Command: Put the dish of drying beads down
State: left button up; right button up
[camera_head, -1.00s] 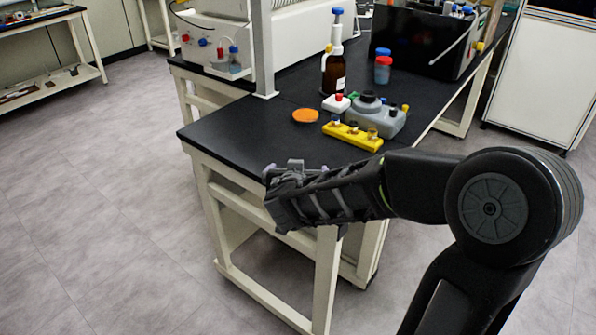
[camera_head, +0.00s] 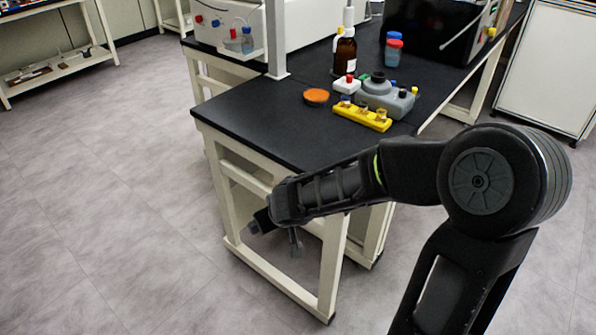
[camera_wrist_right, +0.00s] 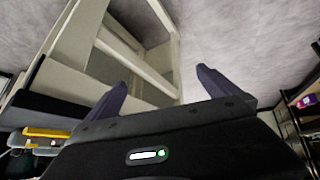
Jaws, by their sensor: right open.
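The dish of orange drying beads (camera_head: 316,97) sits on the black bench top, left of the yellow rack. My right gripper (camera_head: 272,240) is in front of the bench's near end, below the level of the top and apart from the dish. In the right wrist view its two fingers (camera_wrist_right: 160,92) are spread with nothing between them. The dish does not show clearly in that view. My left gripper is not in view.
A yellow rack (camera_head: 362,116) with small vials, a grey container (camera_head: 388,98), a white box with a red knob (camera_head: 347,85) and a brown bottle (camera_head: 345,55) stand behind and right of the dish. The bench's near left top (camera_head: 250,120) is clear.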

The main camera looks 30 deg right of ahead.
jog(key=s+a+f+n+g+y, duration=0.1)
jog(key=s+a+f+g+y, duration=0.2)
jog(key=a+f, duration=0.55)
jog(key=s+a+f+n+y, duration=0.1)
jog(key=s+a+f+y, duration=0.3)
jog(key=a+f, duration=0.4)
jog(key=s+a+f+m+g, duration=0.1)
jog(key=s+a+f, duration=0.1)
jog(key=s+f, duration=0.3)
jog(key=s+a+f+m+g, duration=0.2)
jog(key=s+f, duration=0.4)
jog(key=s, duration=0.3)
jog(key=shift+s+a+f+h, duration=0.15)
jog(key=shift+s+a+h, duration=0.25)
jog(key=shift+a, duration=0.1)
jog(key=shift+c, duration=0.6)
